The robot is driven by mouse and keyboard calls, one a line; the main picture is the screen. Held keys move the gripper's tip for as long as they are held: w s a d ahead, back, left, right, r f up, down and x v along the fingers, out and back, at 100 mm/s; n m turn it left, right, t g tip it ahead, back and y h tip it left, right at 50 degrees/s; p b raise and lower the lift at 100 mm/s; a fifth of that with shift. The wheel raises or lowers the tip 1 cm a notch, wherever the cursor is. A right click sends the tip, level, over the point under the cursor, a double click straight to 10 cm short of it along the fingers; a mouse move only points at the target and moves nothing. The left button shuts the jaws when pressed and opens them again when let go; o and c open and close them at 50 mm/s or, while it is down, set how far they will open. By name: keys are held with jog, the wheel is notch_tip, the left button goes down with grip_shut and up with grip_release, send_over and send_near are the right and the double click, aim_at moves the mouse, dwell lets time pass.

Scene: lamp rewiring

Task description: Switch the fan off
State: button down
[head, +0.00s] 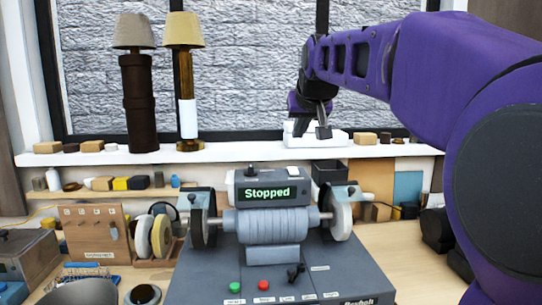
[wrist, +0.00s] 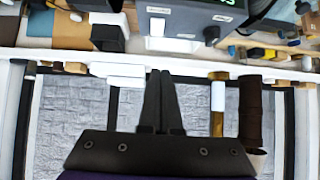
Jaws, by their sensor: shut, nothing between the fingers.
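No fan can be made out for certain in either view. A bench grinder (head: 275,222) stands on a grey base, and its display (head: 269,193) reads "Stopped". Green and red buttons (head: 234,286) sit on the front of the base. My gripper (head: 323,132) is up at the window sill, beyond the grinder, in front of a low white box (head: 338,138). In the wrist view my gripper (wrist: 161,78) has its fingers together with nothing between them. The white box (wrist: 118,71) is beside the fingers there. I cannot tell whether they touch it.
Two lamps, one dark (head: 139,100) and one amber (head: 187,95), stand on the sill (head: 230,155) to the left. Small blocks lie along the sill. A wooden rack (head: 97,235) and abrasive wheels (head: 160,236) stand left of the grinder. The air above the grinder is clear.

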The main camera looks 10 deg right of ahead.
jog(key=shift+w+d+r, duration=0.2)
jog(key=shift+d, duration=0.05)
send_over(293, 171)
jog(key=f, duration=0.6)
jog(key=shift+s+f+p, duration=0.2)
jog(key=shift+f+p, duration=0.05)
jog(key=shift+p, duration=0.05)
notch_tip(293, 171, down, 2)
jog(key=shift+f, duration=0.25)
jog(key=shift+w+f, duration=0.15)
jog(key=shift+f, duration=0.45)
jog(key=shift+b, duration=0.35)
